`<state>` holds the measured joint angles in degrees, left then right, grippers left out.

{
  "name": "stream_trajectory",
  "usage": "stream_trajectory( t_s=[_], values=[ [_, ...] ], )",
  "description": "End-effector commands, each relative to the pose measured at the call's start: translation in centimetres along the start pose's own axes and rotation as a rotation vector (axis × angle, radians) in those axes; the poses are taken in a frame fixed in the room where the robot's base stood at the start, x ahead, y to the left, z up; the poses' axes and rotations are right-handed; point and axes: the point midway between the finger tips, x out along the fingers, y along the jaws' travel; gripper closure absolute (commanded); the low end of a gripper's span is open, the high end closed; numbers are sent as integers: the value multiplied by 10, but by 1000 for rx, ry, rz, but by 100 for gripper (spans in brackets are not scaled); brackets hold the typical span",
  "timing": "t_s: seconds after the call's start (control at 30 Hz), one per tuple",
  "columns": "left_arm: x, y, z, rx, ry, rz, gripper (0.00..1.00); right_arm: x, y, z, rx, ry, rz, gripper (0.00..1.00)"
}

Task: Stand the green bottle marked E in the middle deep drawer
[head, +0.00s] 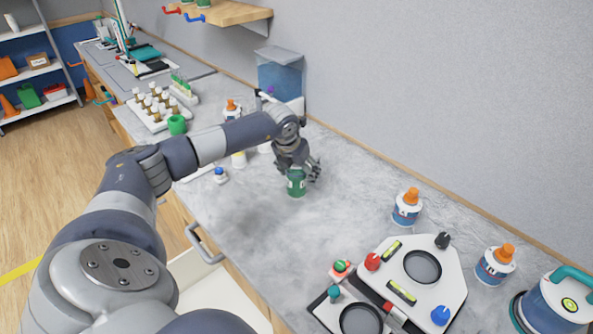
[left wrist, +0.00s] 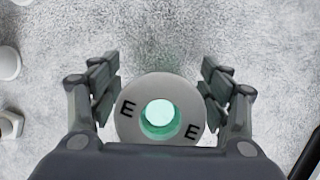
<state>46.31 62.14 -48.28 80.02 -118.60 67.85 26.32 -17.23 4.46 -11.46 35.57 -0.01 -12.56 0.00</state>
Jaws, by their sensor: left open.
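The green bottle (head: 296,185) marked E stands upright on the grey worktop. In the left wrist view I look down on the bottle's pale top ring (left wrist: 127,125), which carries two letters E around a green opening. My left gripper (head: 303,170) is over the bottle from above. In the left wrist view its open fingers (left wrist: 161,80) stand on either side of the bottle, with a gap visible on each side. An open drawer (head: 210,285) with a pale inside and a grey handle juts out below the worktop's front edge. My arm hides part of it. My right gripper is not in view.
Orange-capped bottles (head: 407,207) and a white fixture with knobs (head: 440,275) stand to the right. A rack of small vials (head: 153,108), a green cup (head: 177,124) and a blue bin (head: 280,75) are farther back.

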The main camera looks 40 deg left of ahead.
Motion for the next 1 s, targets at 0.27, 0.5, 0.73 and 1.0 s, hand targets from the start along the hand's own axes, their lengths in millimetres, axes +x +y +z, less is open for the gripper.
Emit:
stream_trajectory(
  t_s=[0.27,0.5,0.73,1.0],
  values=[
    [0,0,0,0,0,0,72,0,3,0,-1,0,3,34],
    [-1,0,1,-1,-3,-1,89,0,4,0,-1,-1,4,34],
    [-5,0,3,-1,-4,-1,89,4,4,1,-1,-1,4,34],
    [-34,0,12,1,-5,0,89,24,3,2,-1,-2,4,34]
  ],
)
